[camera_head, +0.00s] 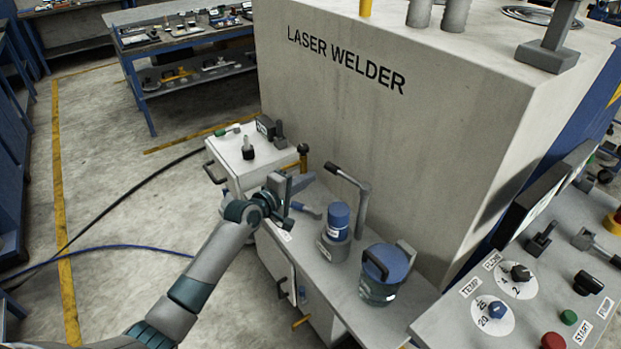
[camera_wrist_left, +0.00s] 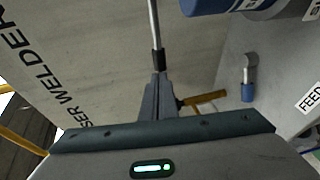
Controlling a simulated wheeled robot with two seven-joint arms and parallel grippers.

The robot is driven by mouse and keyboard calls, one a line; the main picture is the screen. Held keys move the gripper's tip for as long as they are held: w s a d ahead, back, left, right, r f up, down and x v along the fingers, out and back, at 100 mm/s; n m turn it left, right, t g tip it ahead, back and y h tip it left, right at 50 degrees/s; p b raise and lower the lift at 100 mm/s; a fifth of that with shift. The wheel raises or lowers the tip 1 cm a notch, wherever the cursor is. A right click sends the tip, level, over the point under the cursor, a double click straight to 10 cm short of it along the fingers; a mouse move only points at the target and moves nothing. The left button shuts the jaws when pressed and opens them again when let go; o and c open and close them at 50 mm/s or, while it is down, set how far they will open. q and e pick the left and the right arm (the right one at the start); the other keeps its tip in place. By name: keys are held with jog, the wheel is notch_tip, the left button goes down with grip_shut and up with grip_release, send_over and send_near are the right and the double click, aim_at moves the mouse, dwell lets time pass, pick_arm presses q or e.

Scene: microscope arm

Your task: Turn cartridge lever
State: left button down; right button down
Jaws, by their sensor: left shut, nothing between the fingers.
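A bent metal lever with a dark grip (camera_head: 339,172) rises from the side bench behind a blue-capped cylinder (camera_head: 338,219). I cannot tell for sure that it is the cartridge lever. My left gripper (camera_head: 298,184) is over the bench, to the left of this lever. In the left wrist view the gripper's fingers (camera_wrist_left: 158,80) are together with nothing between them. The lever's dark grip (camera_wrist_left: 158,60) appears just beyond their tips. I cannot tell whether they touch. A short blue-handled lever (camera_head: 308,211) lies near the gripper and shows in the left wrist view (camera_wrist_left: 247,90).
The large laser welder housing (camera_head: 400,110) stands behind the bench. A blue-lidded pot (camera_head: 386,270) with a handle sits nearer. A yellow-brown lever (camera_wrist_left: 205,98) is beside the fingers. A control panel (camera_head: 515,300) is at right. Open floor lies left of the bench.

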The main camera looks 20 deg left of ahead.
pick_arm(q)
jog(key=b+v, duration=0.1)
jog(key=v, duration=0.7)
jog(key=shift+a+b, duration=0.4)
jog(key=shift+w+f, duration=0.1)
jog(key=shift+w, duration=0.1)
